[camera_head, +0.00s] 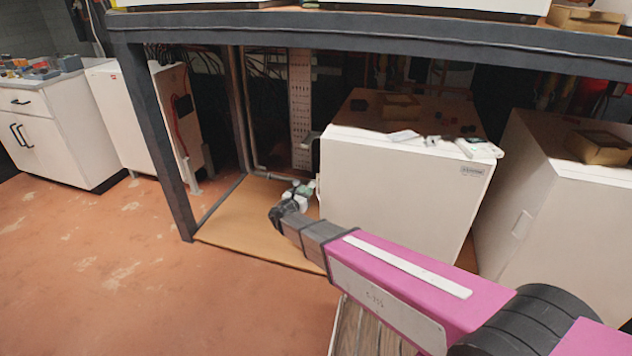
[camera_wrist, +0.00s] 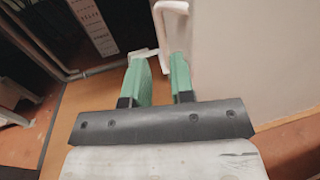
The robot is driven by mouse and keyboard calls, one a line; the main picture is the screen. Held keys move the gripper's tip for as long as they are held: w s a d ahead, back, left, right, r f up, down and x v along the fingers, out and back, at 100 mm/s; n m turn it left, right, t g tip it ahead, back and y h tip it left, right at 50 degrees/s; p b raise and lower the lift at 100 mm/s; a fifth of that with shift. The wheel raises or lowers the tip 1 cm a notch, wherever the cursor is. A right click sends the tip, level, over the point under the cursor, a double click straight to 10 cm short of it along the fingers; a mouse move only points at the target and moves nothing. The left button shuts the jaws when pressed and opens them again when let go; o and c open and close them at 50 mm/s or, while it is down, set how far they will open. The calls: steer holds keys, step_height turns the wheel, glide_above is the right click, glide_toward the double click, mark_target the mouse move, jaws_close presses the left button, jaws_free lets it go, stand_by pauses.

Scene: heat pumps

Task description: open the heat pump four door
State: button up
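A white boxy heat pump unit (camera_head: 400,200) stands under the dark frame in the head view, its front panel flat against the body. Its small label is too small to read, so I cannot tell its number. In the wrist view its white panel (camera_wrist: 250,60) fills the right side, with a white handle (camera_wrist: 163,35) at the panel's left edge. My gripper (camera_head: 300,192) is at the unit's left front edge. In the wrist view my gripper's green fingers (camera_wrist: 160,65) are apart, with the handle's lower end between or just beyond the tips. I cannot tell whether they touch.
Another white unit (camera_head: 560,210) stands to the right. A dark post (camera_head: 160,140) of the frame stands left of my gripper. Pipes (camera_wrist: 95,70) and a perforated strip (camera_wrist: 95,25) run behind. The reddish floor (camera_head: 110,260) at the left front is clear.

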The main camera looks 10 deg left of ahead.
steer(key=x, duration=0.8)
steer(key=shift+w, duration=0.2)
jaws_close()
